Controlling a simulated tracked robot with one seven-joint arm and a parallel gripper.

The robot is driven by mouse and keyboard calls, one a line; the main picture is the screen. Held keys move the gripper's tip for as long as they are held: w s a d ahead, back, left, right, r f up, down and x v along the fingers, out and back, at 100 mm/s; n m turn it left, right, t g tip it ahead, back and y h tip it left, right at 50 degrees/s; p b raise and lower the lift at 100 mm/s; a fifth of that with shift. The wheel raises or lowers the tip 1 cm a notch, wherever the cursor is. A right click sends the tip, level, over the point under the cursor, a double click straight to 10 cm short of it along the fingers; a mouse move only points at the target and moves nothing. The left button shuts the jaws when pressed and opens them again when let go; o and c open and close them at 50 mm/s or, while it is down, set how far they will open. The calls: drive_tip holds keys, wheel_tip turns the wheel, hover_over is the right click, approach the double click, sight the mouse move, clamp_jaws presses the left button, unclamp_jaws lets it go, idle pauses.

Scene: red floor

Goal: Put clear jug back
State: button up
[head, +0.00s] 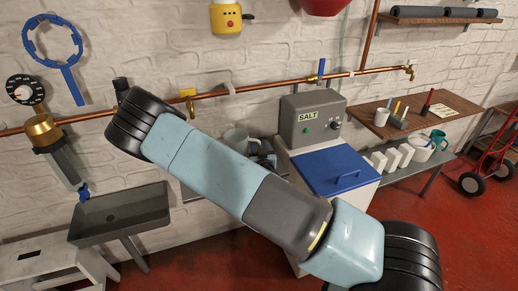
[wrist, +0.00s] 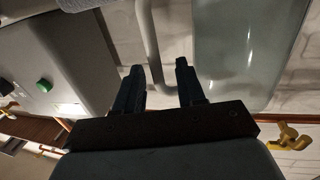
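The clear jug (head: 238,136) stands against the wall left of the salt unit in the head view, partly hidden behind my arm. In the wrist view the jug's see-through body (wrist: 245,50) fills the upper right, with its pale curved handle (wrist: 148,35) to its left. My gripper (wrist: 160,68) has its two dark fingers spread apart at the handle. The handle's lower bend shows in the gap between the fingers, and I see clear room beside it. Whether a finger touches it I cannot tell.
The grey salt unit (head: 312,118) with a blue lid (head: 335,172) stands right of the jug; it is close at left in the wrist view (wrist: 50,60). A copper pipe (head: 260,86) with a yellow valve (head: 187,93) runs above. A grey sink (head: 120,215) is at left.

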drive_tip(key=shift+r, duration=0.1)
drive_tip(key=s, duration=1.2)
drive_tip(key=w+d+r+m+g+h, duration=0.2)
drive_tip(key=w+d+m+g+h, duration=0.1)
drive_tip(key=d+m+g, duration=0.15)
drive_tip(key=s+d+r+g+y, duration=0.2)
drive_tip(key=s+d+r+g, duration=0.15)
drive_tip(key=r, duration=0.75)
drive_tip(key=s+d+r+g+y, duration=0.2)
drive_tip(key=s+r, duration=0.2)
drive_tip(key=r, duration=0.8)
drive_tip(key=s+d+r+n+g+h, duration=0.1)
drive_tip(key=s+d+r, duration=0.2)
drive_tip(key=s+r, duration=0.3)
drive_tip(key=s+d+r+n+g+h, duration=0.1)
drive_tip(key=s+d+r, duration=0.3)
drive_tip(key=s, duration=0.9)
wheel_tip(320, 180, up, 2)
drive_tip(key=shift+s+d+n, duration=0.15)
drive_tip(key=shift+n, duration=0.6)
